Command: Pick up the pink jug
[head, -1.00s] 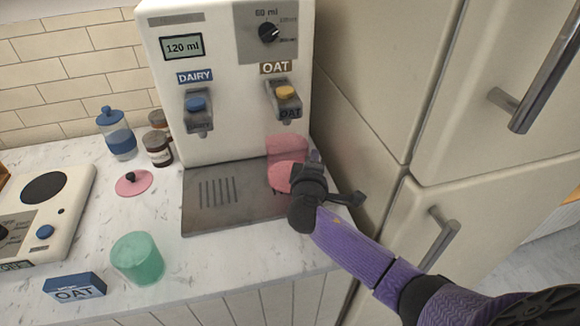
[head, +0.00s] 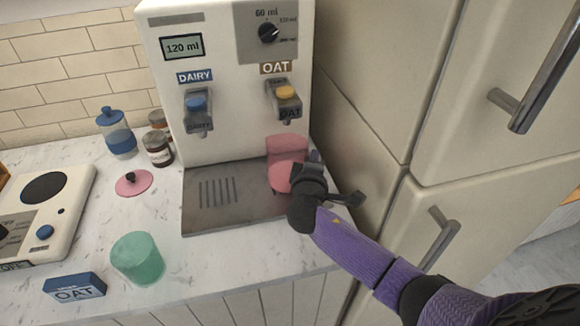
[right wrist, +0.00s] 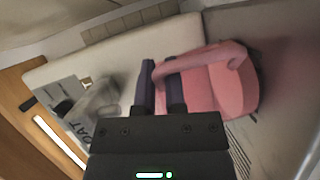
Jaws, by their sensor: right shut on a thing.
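The pink jug (head: 286,172) stands upright at the right side of the dispenser's drip tray (head: 215,215), under the OAT spout (head: 284,97). My right gripper (head: 312,168) is at its right side in the head view and hides part of it. In the right wrist view, the pink jug (right wrist: 232,88) lies to the right of the two dark fingers of my right gripper (right wrist: 162,82). The gripper is shut on the jug's handle (right wrist: 166,68), which passes between the fingers. I cannot tell whether the jug's base touches the tray. My left gripper is not in view.
The dispenser (head: 228,60) stands close behind the jug. A tall cabinet (head: 370,90) with metal handles is close on the right.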

